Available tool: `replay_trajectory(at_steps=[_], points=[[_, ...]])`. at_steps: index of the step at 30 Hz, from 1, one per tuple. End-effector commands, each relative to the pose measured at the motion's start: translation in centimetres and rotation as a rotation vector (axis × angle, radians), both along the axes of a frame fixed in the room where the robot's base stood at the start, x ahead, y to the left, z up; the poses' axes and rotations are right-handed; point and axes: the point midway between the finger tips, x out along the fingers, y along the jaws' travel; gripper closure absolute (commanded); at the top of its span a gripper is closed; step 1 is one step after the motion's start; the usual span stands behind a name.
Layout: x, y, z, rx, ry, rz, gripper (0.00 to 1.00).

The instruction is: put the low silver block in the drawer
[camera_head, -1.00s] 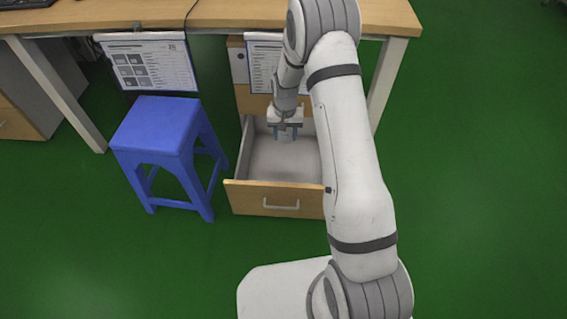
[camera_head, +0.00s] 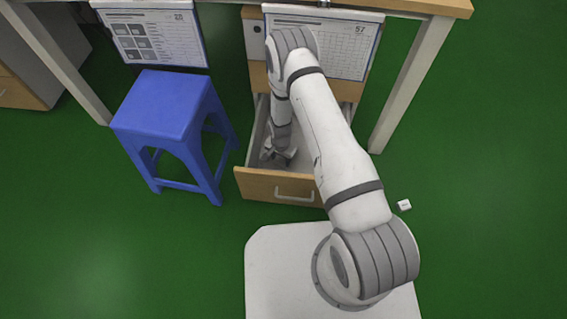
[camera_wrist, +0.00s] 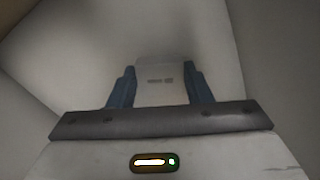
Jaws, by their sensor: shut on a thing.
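The drawer (camera_head: 256,186) is pulled open under the desk, with a wooden front and pale inside. My gripper (camera_head: 278,163) is inside it, towards the left side; its fingertips are hard to make out in the head view. In the wrist view my gripper (camera_wrist: 160,88) has its blue fingers shut on the low silver block (camera_wrist: 160,92), a pale grey block with a small dark mark. Pale surfaces of the drawer (camera_wrist: 60,50) surround it there. I cannot tell whether the block touches the drawer bottom. The block cannot be made out in the head view.
A blue stool (camera_head: 165,105) stands left of the drawer. The desk (camera_head: 420,8) and its leg (camera_head: 410,85) are above and to the right. Calendar sheets (camera_head: 330,40) hang at the desk edge. A small white object (camera_head: 404,205) lies on the green floor at the right.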

Motion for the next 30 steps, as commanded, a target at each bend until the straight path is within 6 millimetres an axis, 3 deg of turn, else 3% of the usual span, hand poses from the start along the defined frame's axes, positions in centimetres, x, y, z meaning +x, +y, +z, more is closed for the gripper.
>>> replay_trajectory(at_steps=[7, 19, 20, 27, 30], points=[[-0.1, 0.3, -3.4, 0.0, 0.0, 0.008, 0.8], [-0.1, 0.4, -4.0, 0.0, 0.0, 0.011, 0.8], [-0.1, 0.4, -3.9, 0.0, 0.0, 0.011, 0.53], [-0.1, 0.5, -3.8, 0.0, 0.0, 0.011, 0.34], [-0.1, 0.5, -3.8, 0.0, 0.0, 0.011, 0.33]])
